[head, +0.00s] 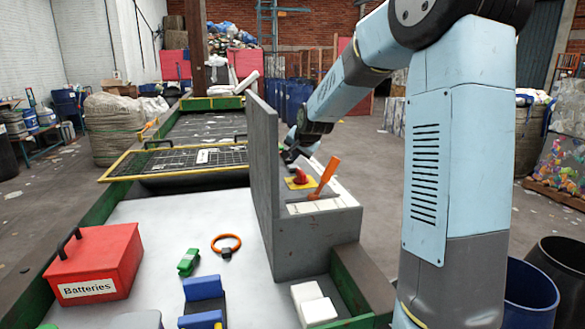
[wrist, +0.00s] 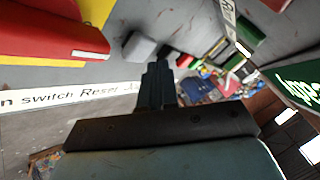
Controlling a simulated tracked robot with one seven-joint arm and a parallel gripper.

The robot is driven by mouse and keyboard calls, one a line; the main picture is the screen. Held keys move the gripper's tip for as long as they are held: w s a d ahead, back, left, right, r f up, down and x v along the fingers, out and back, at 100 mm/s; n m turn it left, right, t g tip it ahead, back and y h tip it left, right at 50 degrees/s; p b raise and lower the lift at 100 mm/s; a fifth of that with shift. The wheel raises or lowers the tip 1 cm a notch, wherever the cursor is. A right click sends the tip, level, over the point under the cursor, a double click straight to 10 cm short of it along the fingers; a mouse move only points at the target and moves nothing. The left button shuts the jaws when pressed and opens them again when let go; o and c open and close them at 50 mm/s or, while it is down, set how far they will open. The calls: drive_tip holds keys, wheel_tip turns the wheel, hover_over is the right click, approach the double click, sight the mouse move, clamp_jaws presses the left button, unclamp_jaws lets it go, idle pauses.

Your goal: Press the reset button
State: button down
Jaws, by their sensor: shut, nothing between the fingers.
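My gripper (wrist: 158,72) is shut and empty, its fingertips over the control panel in the wrist view. In the head view my gripper (head: 291,156) is small and dark at the far end of the grey control box (head: 318,240), beyond the red knob (head: 300,176). A label strip (wrist: 70,96) reads "n switch Reset Ja" and runs behind the fingers. A small grey block (wrist: 138,47) stands beside the fingertips; I cannot tell whether it is the reset button. The red part (wrist: 50,32) on a yellow plate (wrist: 97,42) fills the upper left.
An orange lever (head: 325,176) stands upright on the box, close to the arm's side. A tall grey panel (head: 264,175) borders the belt. A mesh guard with a yellow frame (head: 178,176) covers the belt. A red Batteries box (head: 97,262) sits on the white surface.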

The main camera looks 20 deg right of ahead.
sight(295, 167)
drive_tip(key=shift+r, duration=2.5)
drive_tip(key=shift+s, duration=0.2)
drive_tip(key=s+a+r+n+g+h, duration=0.1)
drive_tip(key=s+r+n, duration=0.1)
drive_tip(key=s, duration=1)
drive_tip(key=s+a+r+n+g, duration=0.1)
drive_tip(key=s+r+n, duration=0.15)
drive_tip(key=s, duration=0.95)
drive_tip(key=s+f+n, duration=0.1)
drive_tip(key=s+f, duration=0.1)
drive_tip(key=s, duration=0.7)
drive_tip(key=s+d+f+n+g, duration=0.1)
drive_tip(key=s+f+n, duration=0.1)
drive_tip(key=s, duration=0.8)
drive_tip(key=shift+s+d+f+g, duration=0.2)
drive_tip(key=shift+s+f+g, duration=0.05)
drive_tip(key=shift+f+g, duration=0.05)
